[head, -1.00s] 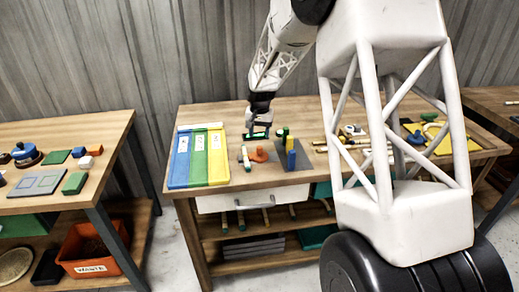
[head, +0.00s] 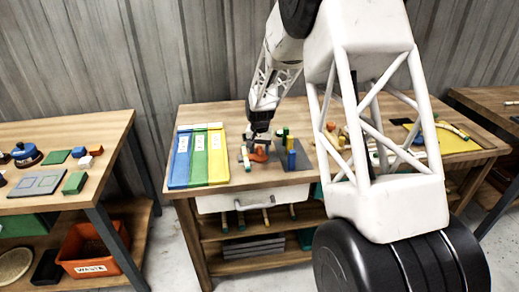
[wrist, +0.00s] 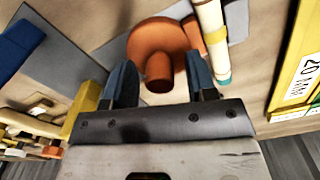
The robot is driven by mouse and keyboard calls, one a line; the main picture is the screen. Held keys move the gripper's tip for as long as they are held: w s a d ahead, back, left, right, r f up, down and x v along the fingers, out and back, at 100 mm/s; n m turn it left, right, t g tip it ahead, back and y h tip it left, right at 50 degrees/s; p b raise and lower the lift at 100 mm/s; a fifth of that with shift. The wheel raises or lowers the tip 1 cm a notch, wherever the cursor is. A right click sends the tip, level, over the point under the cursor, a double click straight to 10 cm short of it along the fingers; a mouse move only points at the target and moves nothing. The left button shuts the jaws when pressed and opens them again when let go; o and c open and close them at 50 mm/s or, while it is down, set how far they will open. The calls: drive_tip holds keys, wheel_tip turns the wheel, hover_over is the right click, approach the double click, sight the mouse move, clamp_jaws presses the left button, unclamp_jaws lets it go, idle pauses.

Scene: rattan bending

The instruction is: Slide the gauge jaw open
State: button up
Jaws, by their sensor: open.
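An orange round piece with a short upright peg (wrist: 159,68) lies on the workbench; it also shows in the head view (head: 258,155). I take it as the gauge's jaw, but cannot be sure. My gripper (wrist: 161,78) is open, with its blue fingers on either side of the peg; contact cannot be told. In the head view my gripper (head: 259,141) hangs just above the orange piece. A pale rod with a teal end (wrist: 212,40) lies close beside the right finger. A grey plate (wrist: 65,48) lies to the left.
Blue, green and yellow boards (head: 199,157) lie to the left. A yellow part (wrist: 88,97) is close to the left finger. My arm hides part of the bench's right side.

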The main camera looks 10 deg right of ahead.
clamp_jaws()
drive_tip(key=shift+d+r, duration=0.1)
drive_tip(key=shift+d, duration=2.6)
drive_tip(key=shift+c, duration=0.7)
unclamp_jaws()
drive_tip(key=shift+d, duration=0.1)
drive_tip(key=shift+o, duration=0.7)
wheel_tip(320, 180, up, 8)
